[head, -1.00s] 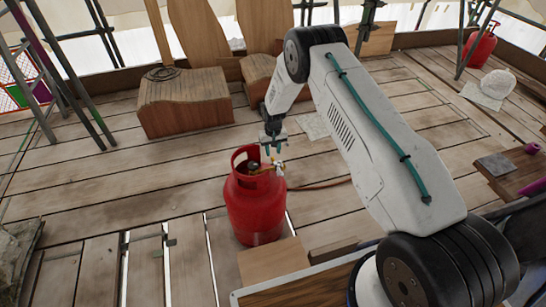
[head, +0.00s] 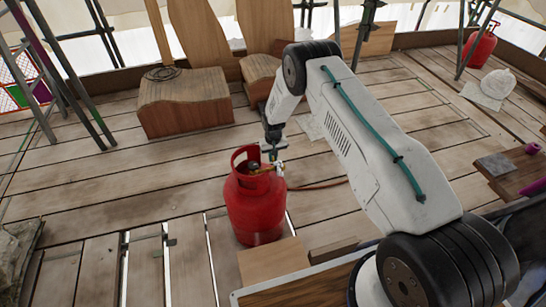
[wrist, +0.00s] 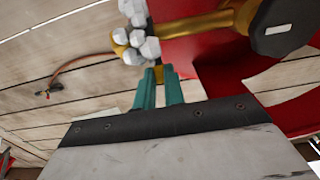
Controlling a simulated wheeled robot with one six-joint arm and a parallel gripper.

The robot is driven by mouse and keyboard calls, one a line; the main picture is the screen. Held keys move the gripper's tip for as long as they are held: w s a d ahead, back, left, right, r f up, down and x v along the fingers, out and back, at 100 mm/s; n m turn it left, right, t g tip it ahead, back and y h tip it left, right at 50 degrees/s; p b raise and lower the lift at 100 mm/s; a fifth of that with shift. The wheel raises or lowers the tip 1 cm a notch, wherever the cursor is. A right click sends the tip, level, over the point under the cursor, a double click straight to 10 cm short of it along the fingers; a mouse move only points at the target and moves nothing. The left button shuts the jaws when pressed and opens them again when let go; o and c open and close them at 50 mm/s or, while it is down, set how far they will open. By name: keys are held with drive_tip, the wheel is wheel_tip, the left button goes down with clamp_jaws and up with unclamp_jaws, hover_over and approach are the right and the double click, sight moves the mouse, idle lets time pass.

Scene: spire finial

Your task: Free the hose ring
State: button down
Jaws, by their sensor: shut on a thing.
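A red gas cylinder (head: 256,208) stands upright on the plank floor, with a brass valve (wrist: 195,24) inside its collar. The hose ring (wrist: 134,38), with pale rounded lobes and brass parts, sits at the valve's side; it is tiny in the head view (head: 280,167). My gripper (head: 273,157) reaches down to it beside the collar. The exact contact is partly hidden by the fingers. A thin reddish hose (head: 318,186) lies on the planks to the right.
A dark valve knob (wrist: 284,22) and the red collar (wrist: 230,85) are close to my fingers. A wooden block (head: 272,260) lies in front of the cylinder. Carved wooden pieces (head: 185,105) stand behind it.

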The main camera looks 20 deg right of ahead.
drive_tip(key=shift+s+r+t, duration=0.2)
drive_tip(key=shift+s+t, duration=0.05)
drive_tip(key=shift+t, duration=0.45)
drive_tip(key=shift+s+r+t, duration=0.2)
drive_tip(key=shift+s+t, duration=0.05)
drive_tip(key=shift+t, duration=0.45)
drive_tip(key=c, duration=1.5)
unclamp_jaws()
drive_tip(key=shift+r, duration=0.1)
drive_tip(key=v, duration=0.7)
drive_tip(key=shift+s+r, duration=0.1)
drive_tip(key=shift+r, duration=0.2)
